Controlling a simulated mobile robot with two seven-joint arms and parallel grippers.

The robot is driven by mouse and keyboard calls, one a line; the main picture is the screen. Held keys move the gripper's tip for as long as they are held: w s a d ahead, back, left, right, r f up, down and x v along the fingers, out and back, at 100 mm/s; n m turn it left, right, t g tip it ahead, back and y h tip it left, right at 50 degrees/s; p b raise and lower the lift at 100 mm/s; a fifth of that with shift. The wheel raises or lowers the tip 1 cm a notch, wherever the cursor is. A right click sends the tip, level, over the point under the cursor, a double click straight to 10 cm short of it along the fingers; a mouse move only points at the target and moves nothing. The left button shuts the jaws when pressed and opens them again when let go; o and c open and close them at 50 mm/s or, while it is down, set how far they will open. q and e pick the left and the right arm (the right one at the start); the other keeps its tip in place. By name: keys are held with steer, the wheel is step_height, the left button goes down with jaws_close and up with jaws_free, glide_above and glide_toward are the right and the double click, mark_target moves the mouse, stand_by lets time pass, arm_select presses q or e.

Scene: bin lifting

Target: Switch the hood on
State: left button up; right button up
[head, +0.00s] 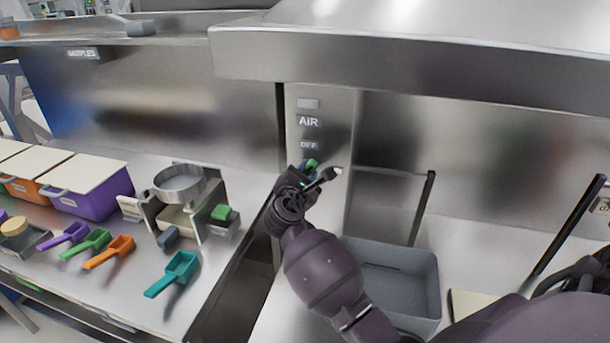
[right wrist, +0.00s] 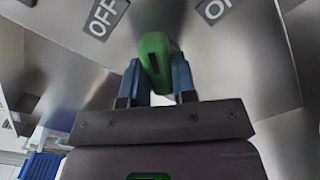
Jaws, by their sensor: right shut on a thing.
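The hood (head: 420,60) is a wide metal canopy across the top of the head view. Below it, a metal panel (head: 322,110) carries an "AIR" label (head: 308,121) and an "OFF" label (head: 309,145). A green switch knob (head: 311,163) sits below these, partly hidden by my right gripper (head: 313,175). In the right wrist view, the green knob (right wrist: 155,55) is between the two blue fingers, which are shut on it. There the "OFF" label (right wrist: 106,16) is to its upper left and a partly cut-off "ON" label (right wrist: 214,10) to its upper right. My left gripper is not in view.
A grey bin (head: 395,272) stands right of my right forearm. On the left counter are purple (head: 95,200) and orange lidded bins, several coloured scoops (head: 174,272) and a round metal sieve (head: 180,184). A dark gap separates this counter from the bin's area.

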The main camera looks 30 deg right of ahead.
steer(key=m+b, duration=0.2)
steer(key=m, duration=0.2)
steer(key=shift+f+m, duration=0.15)
steer(key=shift+m, duration=0.15)
steer(key=m+b, duration=0.1)
steer(key=m, duration=0.1)
steer(key=shift+m, duration=0.3)
steer(key=m+b, duration=0.1)
steer(key=m, duration=0.1)
steer(key=shift+m, duration=0.3)
steer(key=shift+m+b, duration=0.4)
steer(key=shift+b, duration=0.05)
steer(key=o, duration=0.9)
steer(key=shift+c, duration=0.2)
steer(key=shift+o, duration=0.3)
